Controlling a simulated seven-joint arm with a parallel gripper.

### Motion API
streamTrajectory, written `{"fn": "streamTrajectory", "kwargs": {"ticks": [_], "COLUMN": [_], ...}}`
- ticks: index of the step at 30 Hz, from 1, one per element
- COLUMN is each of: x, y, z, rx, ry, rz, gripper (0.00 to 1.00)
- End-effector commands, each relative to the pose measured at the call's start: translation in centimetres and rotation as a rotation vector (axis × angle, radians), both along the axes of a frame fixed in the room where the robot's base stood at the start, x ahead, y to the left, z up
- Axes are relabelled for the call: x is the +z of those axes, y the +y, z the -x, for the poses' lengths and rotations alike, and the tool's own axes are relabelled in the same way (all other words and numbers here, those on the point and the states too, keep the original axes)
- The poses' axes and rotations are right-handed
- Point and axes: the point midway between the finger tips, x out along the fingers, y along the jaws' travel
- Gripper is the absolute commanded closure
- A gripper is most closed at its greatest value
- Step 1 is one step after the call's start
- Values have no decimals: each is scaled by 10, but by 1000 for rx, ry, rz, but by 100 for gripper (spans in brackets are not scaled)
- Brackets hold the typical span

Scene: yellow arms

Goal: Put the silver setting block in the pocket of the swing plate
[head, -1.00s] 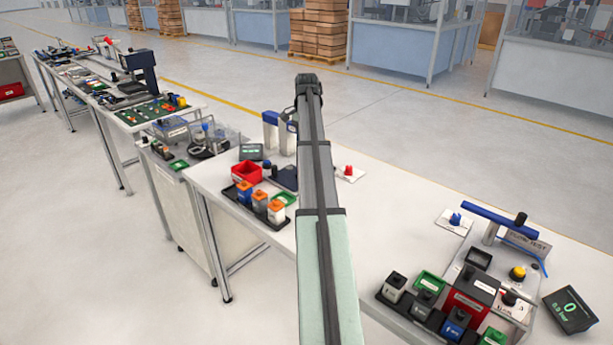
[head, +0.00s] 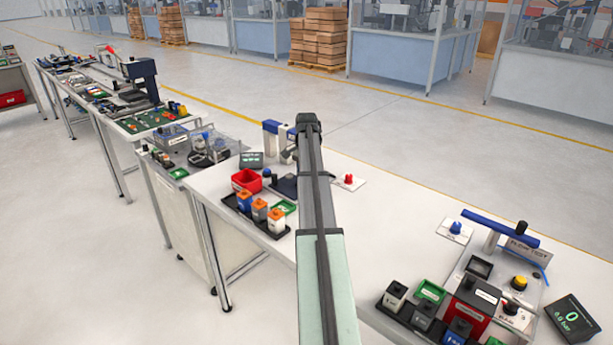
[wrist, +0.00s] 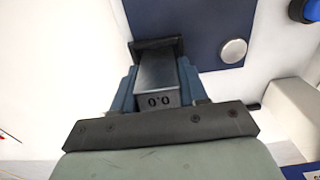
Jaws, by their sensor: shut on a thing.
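In the wrist view my gripper (wrist: 157,75) is shut on the silver setting block (wrist: 157,96), with a blue finger on each side. The dark blue plate (head: 284,187) also shows in the head view, partly behind my arm, which hides the block and the fingers.
A round silver button (wrist: 234,51) is on the plate; a blue knob (wrist: 305,10) is at the right. In the head view a red bin (head: 246,181) and a tray of orange-topped blocks (head: 259,211) stand left of my arm. A red knob (head: 348,179) is right. The table's middle is clear.

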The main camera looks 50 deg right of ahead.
Motion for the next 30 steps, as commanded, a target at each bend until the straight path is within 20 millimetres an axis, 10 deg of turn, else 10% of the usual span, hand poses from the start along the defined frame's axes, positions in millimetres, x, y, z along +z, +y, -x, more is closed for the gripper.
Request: {"fn": "streamTrajectory", "kwargs": {"ticks": [8,9,16,30], "x": [-2,-3,-2,16], "y": [0,0,0,0], "z": [0,0,0,0], "rx": [0,0,0,0], "ry": [0,0,0,0], "rz": [0,0,0,0], "gripper": [98,54,32,32]}}
